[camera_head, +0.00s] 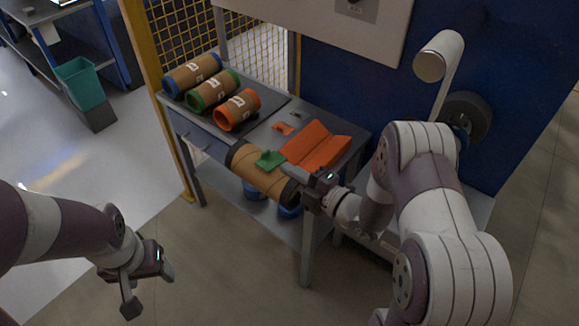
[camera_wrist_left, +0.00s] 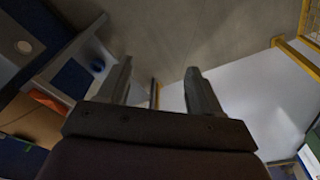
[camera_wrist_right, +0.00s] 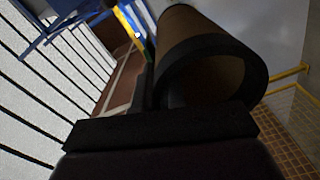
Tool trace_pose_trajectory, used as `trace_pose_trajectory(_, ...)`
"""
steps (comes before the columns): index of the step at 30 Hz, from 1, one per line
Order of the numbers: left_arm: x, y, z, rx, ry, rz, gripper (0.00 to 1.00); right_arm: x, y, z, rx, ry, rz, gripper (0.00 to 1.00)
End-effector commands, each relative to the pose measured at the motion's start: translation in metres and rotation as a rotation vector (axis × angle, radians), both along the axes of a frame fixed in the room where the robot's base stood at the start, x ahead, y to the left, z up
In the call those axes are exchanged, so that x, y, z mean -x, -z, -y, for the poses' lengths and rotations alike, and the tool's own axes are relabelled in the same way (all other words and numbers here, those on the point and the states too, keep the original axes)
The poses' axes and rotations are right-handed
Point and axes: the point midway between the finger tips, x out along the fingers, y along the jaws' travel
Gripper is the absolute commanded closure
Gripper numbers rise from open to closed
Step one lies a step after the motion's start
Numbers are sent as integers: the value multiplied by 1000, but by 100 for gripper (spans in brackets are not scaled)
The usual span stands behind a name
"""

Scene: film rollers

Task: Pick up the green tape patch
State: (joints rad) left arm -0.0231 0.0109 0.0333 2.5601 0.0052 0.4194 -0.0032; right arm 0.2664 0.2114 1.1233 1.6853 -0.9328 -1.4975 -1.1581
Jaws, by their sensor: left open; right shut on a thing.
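The green tape patch (camera_head: 270,159) lies on the upper side of a brown roller (camera_head: 262,182) with black ends. The roller is tilted down to the right across the table's front edge; I cannot tell whether it touches the table. My right gripper (camera_head: 297,178) is shut on the roller's right, black-rimmed end. In the right wrist view the roller's open end (camera_wrist_right: 222,75) fills the space beyond the gripper, and the patch is hidden there. My left gripper (camera_head: 148,289) is open and empty, low and left of the table, well apart from the patch. Its two fingers show in the left wrist view (camera_wrist_left: 158,85).
Blue-, green- and orange-ended rollers (camera_head: 213,90) lie on a dark mat at the table's left. Behind the held roller are an orange tray (camera_head: 318,145) and a small orange patch (camera_head: 283,128). A yellow post (camera_head: 150,75) stands left of the table. The floor around my left gripper is clear.

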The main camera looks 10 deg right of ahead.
Motion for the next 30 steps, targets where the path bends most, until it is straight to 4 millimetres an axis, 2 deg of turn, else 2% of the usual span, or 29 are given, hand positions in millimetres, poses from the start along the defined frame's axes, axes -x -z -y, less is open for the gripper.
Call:
trace_pose_trajectory(2, 0, 0, 0, 0, 0, 0, 35, 0, 0, 0, 0, 1, 2, 100)
trace_pose_trajectory(4, 0, 0, 1, 0, 2, 0, 22, 0, 0, 0, 0, 1, 2, 100)
trace_pose_trajectory(7, -2, 4, 14, 0, 59, -13, 22, 0, 0, 0, 0, 2, 2, 100)
trace_pose_trajectory(8, -11, 2, 20, 2, 75, 0, 22, 0, 0, 0, 0, 2, 2, 100)
trace_pose_trajectory(11, -55, -12, 49, 24, 141, 56, 22, 0, -1, 0, -1, 2, 3, 100)
trace_pose_trajectory(15, -118, -48, 110, 72, 340, 129, 22, -1, -1, 0, -1, 2, 3, 100)
trace_pose_trajectory(18, -150, -79, 151, 110, 507, 178, 22, -1, 0, 0, -1, 2, 3, 100)
trace_pose_trajectory(21, -170, -110, 181, 141, 664, 223, 22, -1, 0, 0, -1, 2, 3, 100)
trace_pose_trajectory(24, -178, -136, 194, 158, 799, 258, 22, -1, 0, 0, -1, 2, 3, 100)
trace_pose_trajectory(25, -177, -139, 195, 161, 834, 256, 22, -1, 0, 0, -1, 2, 3, 100)
trace_pose_trajectory(28, -173, -128, 198, 157, 900, 236, 22, -1, 0, 0, -1, 2, 3, 100)
trace_pose_trajectory(30, -176, -114, 202, 154, 910, 235, 22, -1, 0, 0, -1, 2, 3, 100)
